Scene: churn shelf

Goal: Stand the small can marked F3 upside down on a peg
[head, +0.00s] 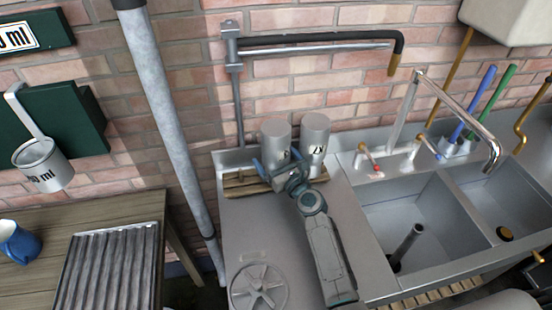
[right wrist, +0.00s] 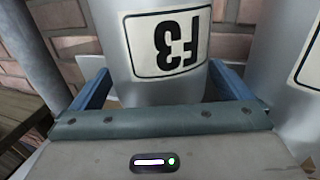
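The small grey can marked F3 (head: 275,142) stands beside another grey can at the back of the metal counter, by the brick wall. In the right wrist view the can marked F3 (right wrist: 165,75) fills the middle, and its label reads upside down. My right gripper (head: 278,168) is at this can, with one blue finger on each side of it. The fingers (right wrist: 160,68) are spread wide; any contact with the can is hard to tell. The can's lower end and any peg under it are hidden by the gripper. My left gripper is out of view.
The other can (head: 315,135) stands close on the right, its label partly seen. A wooden rack (head: 238,188) lies under the cans. A grey pipe (head: 165,110) stands left and a sink (head: 415,215) lies right. The counter's front left has free room around a round drain (head: 258,288).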

